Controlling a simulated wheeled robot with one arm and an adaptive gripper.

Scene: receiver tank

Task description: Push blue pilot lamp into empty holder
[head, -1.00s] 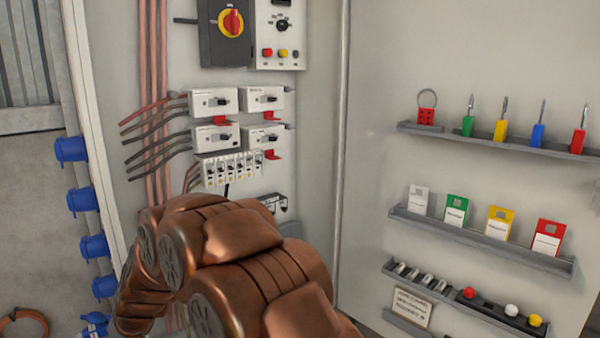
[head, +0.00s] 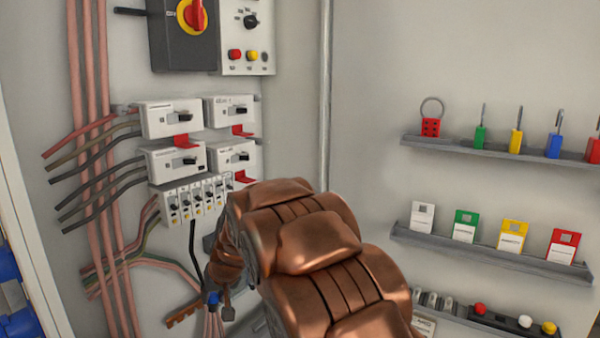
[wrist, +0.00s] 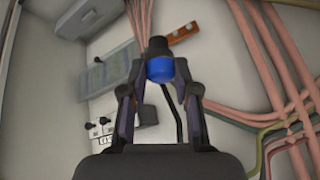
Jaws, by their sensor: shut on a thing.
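The blue pilot lamp (wrist: 160,69) sits between the fingertips of my gripper (wrist: 161,84) in the wrist view, its dark end pointing away from me. In the head view the blue lamp (head: 213,298) shows small, low on the back panel side, beside my copper arm. My gripper (head: 220,308) is shut on it and mostly hidden by the arm. The lamp panel, upper middle, has a red lamp (head: 235,55), a yellow lamp (head: 252,56) and a dark empty holder (head: 265,57) to their right. The gripper is well below this holder.
Breakers (head: 172,118) with red tabs and a terminal row (head: 195,199) lie between gripper and lamp panel. Pink pipes (head: 95,150) and cables run at the left. Shelves with padlocks (head: 480,137), tags (head: 465,226) and spare lamps (head: 525,321) line the right wall.

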